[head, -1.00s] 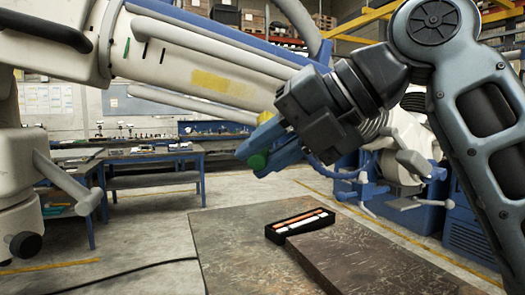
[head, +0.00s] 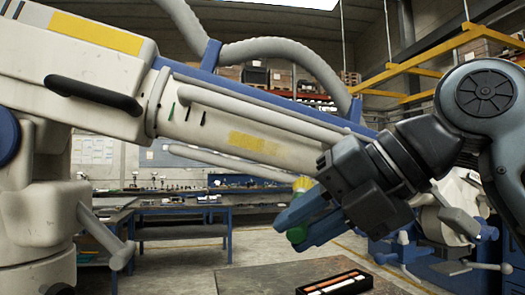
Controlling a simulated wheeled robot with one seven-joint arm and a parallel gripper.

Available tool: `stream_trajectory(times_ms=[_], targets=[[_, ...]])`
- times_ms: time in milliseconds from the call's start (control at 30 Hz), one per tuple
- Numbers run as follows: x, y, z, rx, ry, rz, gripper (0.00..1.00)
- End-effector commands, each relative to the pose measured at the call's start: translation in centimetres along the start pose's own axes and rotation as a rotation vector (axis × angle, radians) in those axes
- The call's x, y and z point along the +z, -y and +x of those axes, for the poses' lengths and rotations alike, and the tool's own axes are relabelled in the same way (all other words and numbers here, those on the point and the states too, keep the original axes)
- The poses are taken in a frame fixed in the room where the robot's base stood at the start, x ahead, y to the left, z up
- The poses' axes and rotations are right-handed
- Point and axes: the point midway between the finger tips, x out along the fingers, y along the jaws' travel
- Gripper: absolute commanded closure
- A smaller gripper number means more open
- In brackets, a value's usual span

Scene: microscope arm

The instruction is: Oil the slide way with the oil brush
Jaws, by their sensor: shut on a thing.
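My gripper (head: 298,226) is shut on the oil brush, in front of the large white arm. The middle of the brush is hidden by the fingers. The large white microscope arm (head: 225,110) slopes down from upper left to the right, with a blue strip (head: 270,92) along its top and a yellow patch (head: 255,142) on its side. I cannot tell which part is the slide way. The bristles appear near the arm's lower edge; contact cannot be told.
A black tray (head: 364,290) with orange and white sticks lies on the dark table top (head: 260,281) below my gripper. A grey hose (head: 290,52) arches above the white arm. Blue workbenches (head: 180,212) stand behind. White and blue machinery (head: 450,215) stands at the right.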

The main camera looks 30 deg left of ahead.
Motion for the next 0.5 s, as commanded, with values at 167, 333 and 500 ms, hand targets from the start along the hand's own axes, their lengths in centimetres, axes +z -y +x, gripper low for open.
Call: stream_trajectory(times_ms=[167,333,500], targets=[[0.01,-0.01,-0.01,0.0,0.0,0.0,1.0],[0.05,-0.04,-0.02,0.0,0.0,0.0,1.0],[0.74,-0.4,-0.05,0.0,0.0,0.0,1.0]])
